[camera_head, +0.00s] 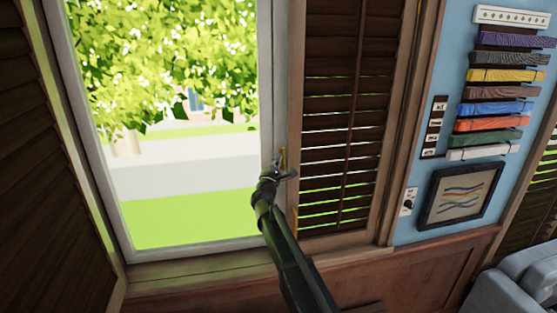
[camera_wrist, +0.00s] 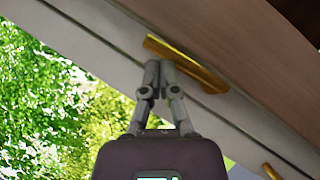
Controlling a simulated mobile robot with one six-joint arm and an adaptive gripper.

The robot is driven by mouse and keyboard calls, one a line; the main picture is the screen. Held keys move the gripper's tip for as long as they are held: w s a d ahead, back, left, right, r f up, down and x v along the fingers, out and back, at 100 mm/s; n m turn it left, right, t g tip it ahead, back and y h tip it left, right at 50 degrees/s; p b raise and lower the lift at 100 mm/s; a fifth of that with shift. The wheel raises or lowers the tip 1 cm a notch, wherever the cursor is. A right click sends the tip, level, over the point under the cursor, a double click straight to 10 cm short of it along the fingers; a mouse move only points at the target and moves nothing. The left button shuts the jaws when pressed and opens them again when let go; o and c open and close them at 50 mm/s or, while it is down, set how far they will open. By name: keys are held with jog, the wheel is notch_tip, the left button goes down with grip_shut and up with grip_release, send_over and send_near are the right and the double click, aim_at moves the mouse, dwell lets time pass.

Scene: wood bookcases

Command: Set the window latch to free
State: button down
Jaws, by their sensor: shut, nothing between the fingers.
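The window (camera_head: 180,165) has a pale frame, with greenery and a lawn seen through it. A gold latch handle (camera_head: 283,158) is on the right side of its frame. In the wrist view the latch handle (camera_wrist: 190,66) lies aslant on the pale frame strip, just beyond and to the right of my fingertips. My gripper (camera_head: 284,174) is at the latch, and its fingertips (camera_wrist: 160,72) are together with nothing between them. They overlap the handle's lower edge in the wrist view; I cannot tell whether they touch it.
A second gold fitting (camera_wrist: 271,172) sits lower along the frame. Dark louvred shutters stand left (camera_head: 40,170) and right (camera_head: 345,120) of the window. A wooden sill (camera_head: 195,267) runs below. A framed picture (camera_head: 460,194) hangs on the blue wall, and a grey seat (camera_head: 515,290) stands lower right.

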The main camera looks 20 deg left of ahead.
jog(key=s+a, duration=0.3)
jog(key=s, duration=0.9)
jog(key=shift+s+f+b, duration=0.3)
jog(key=shift+s, duration=0.1)
jog(key=shift+a, duration=0.15)
